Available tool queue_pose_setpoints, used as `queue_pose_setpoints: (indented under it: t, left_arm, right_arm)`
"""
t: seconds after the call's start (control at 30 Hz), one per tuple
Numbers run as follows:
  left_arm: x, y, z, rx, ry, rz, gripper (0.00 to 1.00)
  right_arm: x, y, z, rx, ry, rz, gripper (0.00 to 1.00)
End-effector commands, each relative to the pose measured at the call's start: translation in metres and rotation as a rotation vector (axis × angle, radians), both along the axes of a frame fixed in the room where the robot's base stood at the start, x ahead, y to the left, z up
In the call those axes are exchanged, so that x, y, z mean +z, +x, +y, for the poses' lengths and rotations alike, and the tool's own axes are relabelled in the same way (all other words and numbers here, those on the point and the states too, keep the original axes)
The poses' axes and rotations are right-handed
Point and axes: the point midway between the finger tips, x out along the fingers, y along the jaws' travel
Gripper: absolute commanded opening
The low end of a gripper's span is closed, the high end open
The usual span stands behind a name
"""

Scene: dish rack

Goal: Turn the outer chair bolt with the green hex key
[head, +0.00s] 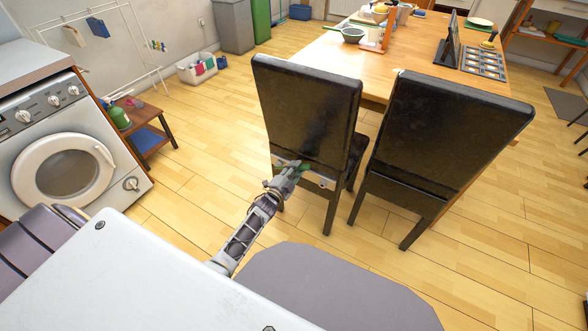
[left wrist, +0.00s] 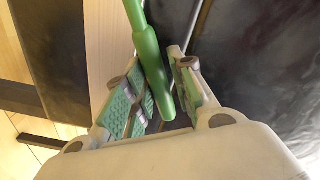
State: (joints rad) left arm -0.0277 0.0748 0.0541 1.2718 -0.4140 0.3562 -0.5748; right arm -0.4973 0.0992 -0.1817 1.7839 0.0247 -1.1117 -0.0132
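My left gripper (head: 293,170) is at the lower back of the left black chair (head: 305,105). In the left wrist view, its fingers (left wrist: 160,85) are close together on either side of the green hex key (left wrist: 147,50). The key's handle lies between the pads, its end pointing towards the palm, and its other end runs out of the top of that view. In the head view a bit of green (head: 305,166) shows at the fingertips. The chair bolt is not visible. My right gripper is not in view.
A second black chair (head: 440,135) stands to the right, close beside the first, with a wooden table (head: 430,50) behind both. A washing machine (head: 70,150) and a small stool (head: 150,137) are at the left. The floor between the stool and the chairs is clear.

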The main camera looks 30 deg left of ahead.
Motion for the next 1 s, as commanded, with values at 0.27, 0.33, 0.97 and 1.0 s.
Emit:
queue_pose_setpoints:
  t: [0.27, 0.33, 0.97, 1.0]
  left_arm:
    - [-0.014, -0.001, -0.008, 0.001, 0.117, -0.009, 0.25]
    - [-0.015, -0.001, -0.008, 0.001, 0.129, -0.010, 0.25]
    - [-0.027, -0.001, -0.011, 0.000, 0.217, -0.017, 0.25]
    - [-0.029, -0.001, -0.012, 0.001, 0.234, -0.018, 0.25]
  right_arm:
    - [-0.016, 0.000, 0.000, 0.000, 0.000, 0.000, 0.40]
    - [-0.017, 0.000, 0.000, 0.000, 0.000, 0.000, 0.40]
    - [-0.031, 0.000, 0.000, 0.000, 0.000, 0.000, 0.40]
    - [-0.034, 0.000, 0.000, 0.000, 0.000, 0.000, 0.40]
